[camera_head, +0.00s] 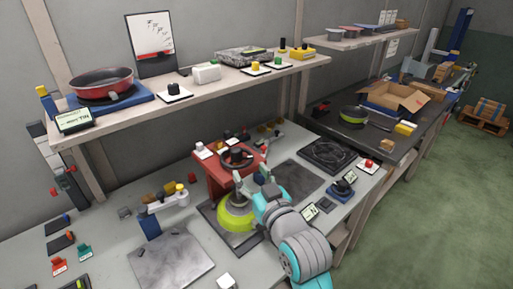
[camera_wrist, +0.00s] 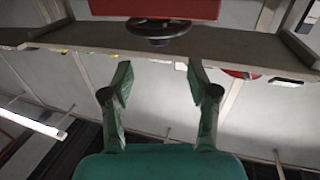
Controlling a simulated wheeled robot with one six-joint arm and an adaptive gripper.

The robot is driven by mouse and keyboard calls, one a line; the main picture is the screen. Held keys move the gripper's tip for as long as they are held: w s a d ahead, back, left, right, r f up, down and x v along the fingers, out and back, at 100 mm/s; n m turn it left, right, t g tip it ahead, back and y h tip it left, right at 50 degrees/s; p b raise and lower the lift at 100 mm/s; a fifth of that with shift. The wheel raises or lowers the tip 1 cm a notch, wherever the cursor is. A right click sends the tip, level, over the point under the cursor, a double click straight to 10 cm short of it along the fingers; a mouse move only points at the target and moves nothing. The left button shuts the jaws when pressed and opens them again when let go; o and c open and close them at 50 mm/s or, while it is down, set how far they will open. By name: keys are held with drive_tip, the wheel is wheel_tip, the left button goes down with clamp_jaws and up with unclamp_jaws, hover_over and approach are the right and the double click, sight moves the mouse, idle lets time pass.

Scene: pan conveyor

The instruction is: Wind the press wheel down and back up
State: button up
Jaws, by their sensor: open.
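The press is a red frame (camera_head: 213,176) standing on the bench in the head view. Its dark round wheel (camera_head: 237,156) with a central hub sits on top. The wheel also shows at the top of the wrist view (camera_wrist: 157,30), beside a red panel (camera_wrist: 155,8). A yellow-green pan (camera_head: 237,216) is at the front of the press, partly hidden by my arm. My gripper (camera_head: 253,182) is in front of the press, close to the wheel but apparently apart from it. In the wrist view its fingers (camera_wrist: 159,82) are spread with nothing between them.
A shelf (camera_head: 200,90) above the bench holds a red pan (camera_head: 101,82) and several boxes and buttons. Small knobs stand around the press. A dark plate (camera_head: 296,174) lies right of my gripper, and a grey plate (camera_head: 170,262) lies left. Green floor (camera_head: 430,200) is clear at right.

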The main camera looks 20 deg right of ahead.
sight(233, 155)
drive_tip(key=w, duration=1)
drive_tip(key=shift+w+a, duration=0.1)
drive_tip(key=shift+w, duration=0.15)
clamp_jaws()
drive_tip(key=shift+a+m+h, duration=0.1)
drive_tip(key=shift+m+h, duration=0.3)
drive_tip(key=shift+h, duration=0.2)
drive_tip(key=m+h, duration=0.3)
drive_tip(key=h, duration=0.1)
drive_tip(key=shift+a+g+h, duration=0.1)
drive_tip(key=shift+g+h, duration=0.2)
drive_tip(key=shift+g, duration=0.1)
drive_tip(key=shift+m+g+h, duration=1.05)
drive_tip(key=shift+m+h, duration=0.3)
drive_tip(key=shift+h, duration=0.5)
drive_tip(key=shift+m+g+h, duration=1.05)
drive_tip(key=shift+m+h, duration=0.3)
drive_tip(key=shift+h, duration=0.5)
